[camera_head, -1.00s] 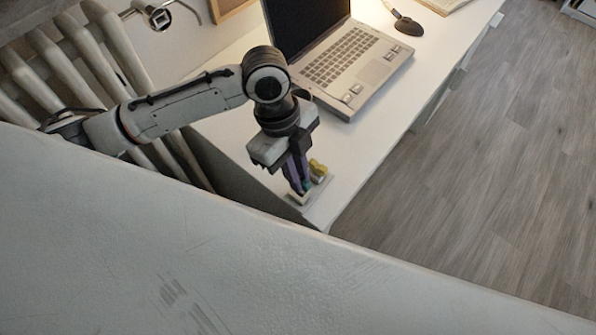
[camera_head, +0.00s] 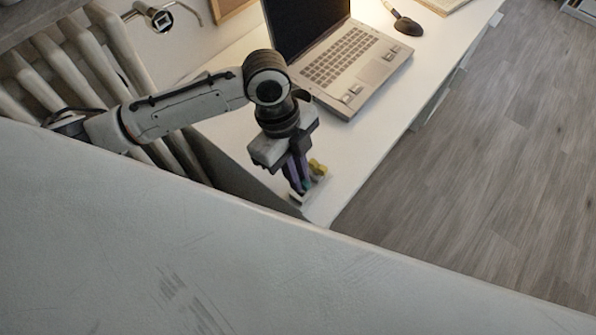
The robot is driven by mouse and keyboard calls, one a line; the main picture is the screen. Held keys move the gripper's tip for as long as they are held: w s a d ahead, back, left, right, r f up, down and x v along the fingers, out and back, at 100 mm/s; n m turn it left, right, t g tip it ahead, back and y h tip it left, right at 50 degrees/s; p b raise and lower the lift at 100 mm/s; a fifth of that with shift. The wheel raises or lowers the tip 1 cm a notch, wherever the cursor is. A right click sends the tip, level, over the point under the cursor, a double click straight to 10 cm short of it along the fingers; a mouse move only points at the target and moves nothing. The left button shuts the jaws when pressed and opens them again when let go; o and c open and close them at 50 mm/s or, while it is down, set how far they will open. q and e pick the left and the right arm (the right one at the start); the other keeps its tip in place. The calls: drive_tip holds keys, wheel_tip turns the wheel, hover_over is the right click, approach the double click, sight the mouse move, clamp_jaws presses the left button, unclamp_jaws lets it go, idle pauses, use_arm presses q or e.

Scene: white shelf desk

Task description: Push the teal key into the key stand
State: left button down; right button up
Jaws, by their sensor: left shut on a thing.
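My left gripper (camera_head: 301,188) points down at the near corner of the white desk. It is shut on the teal key (camera_head: 305,185), of which only a small bit shows between the fingertips. The key stand (camera_head: 322,186) is a small pale block on the desk under and beside the fingertips. A yellow piece (camera_head: 317,166) stands on it just right of the fingers. The fingers hide most of the teal key and part of the stand, so I cannot tell how deep the key sits. My right gripper is not in view.
An open laptop (camera_head: 355,68) stands on the white desk (camera_head: 352,150) behind the gripper. A dark mouse-like object (camera_head: 408,26) lies farther back. A white radiator (camera_head: 75,75) is at the left behind my arm. Wooden floor lies to the right of the desk edge.

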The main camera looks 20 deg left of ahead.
use_arm(q)
drive_tip(key=shift+a+x, duration=0.15)
drive_tip(key=shift+x, duration=0.55)
drive_tip(key=shift+a+x, duration=0.15)
drive_tip(key=shift+x, duration=0.55)
idle(0.5)
drive_tip(key=c, duration=1.7)
unclamp_jaws()
drive_tip(key=shift+w+f, duration=0.1)
drive_tip(key=v, duration=1)
